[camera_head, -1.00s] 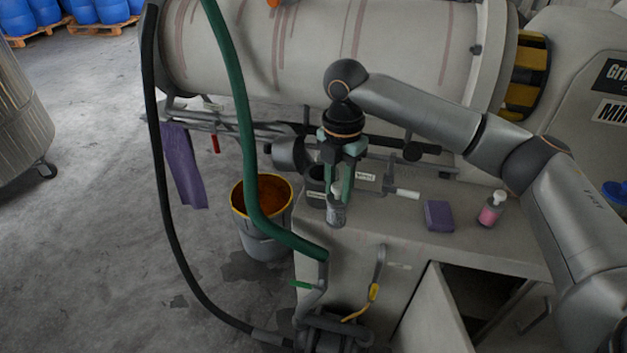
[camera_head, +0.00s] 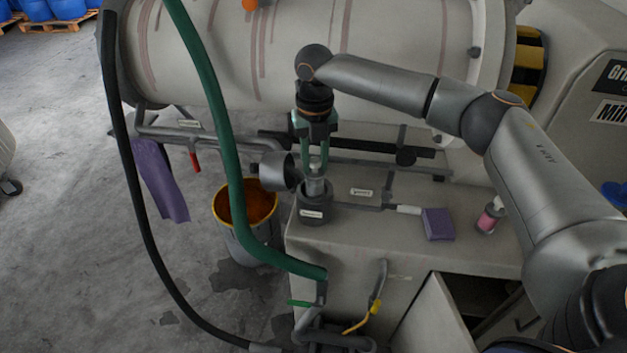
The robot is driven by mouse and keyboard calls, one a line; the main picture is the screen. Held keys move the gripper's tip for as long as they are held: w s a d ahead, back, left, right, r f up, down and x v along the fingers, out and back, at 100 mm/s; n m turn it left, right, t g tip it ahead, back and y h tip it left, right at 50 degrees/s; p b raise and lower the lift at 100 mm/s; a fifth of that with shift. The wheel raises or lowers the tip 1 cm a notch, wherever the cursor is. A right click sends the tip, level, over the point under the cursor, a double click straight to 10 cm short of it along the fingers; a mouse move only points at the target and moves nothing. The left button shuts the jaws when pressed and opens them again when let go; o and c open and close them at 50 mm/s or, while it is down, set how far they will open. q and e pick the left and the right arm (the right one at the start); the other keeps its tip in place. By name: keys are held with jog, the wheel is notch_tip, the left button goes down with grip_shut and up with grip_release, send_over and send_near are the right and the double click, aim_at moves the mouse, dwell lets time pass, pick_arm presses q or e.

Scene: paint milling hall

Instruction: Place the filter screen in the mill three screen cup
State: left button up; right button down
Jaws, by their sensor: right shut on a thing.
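My right gripper (camera_head: 316,168) points straight down, its green fingers shut on the filter screen (camera_head: 316,186), a small light grey cylinder held upright. The screen is at the mouth of a dark grey cup (camera_head: 315,211) with a white label, on the grey ledge. Its lower end is hidden by the cup's rim; I cannot tell how deep it sits. The label is too small to read, so I cannot confirm that this is the mill three cup. My left gripper is not in view.
A purple block (camera_head: 438,224) and a pink bottle (camera_head: 489,218) stand right of the cup. A green hose (camera_head: 222,120) hangs in front on the left. A yellow-rimmed bucket (camera_head: 247,245) is on the floor. The large mill drum (camera_head: 390,60) is behind.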

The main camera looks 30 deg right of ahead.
aim_at(314, 171)
jog(key=shift+f, duration=2.45)
jog(key=c, duration=0.6)
grip_release()
jog(key=shift+f, duration=0.15)
notch_tip(314, 171, up, 12)
jog(key=shift+r, duration=0.2)
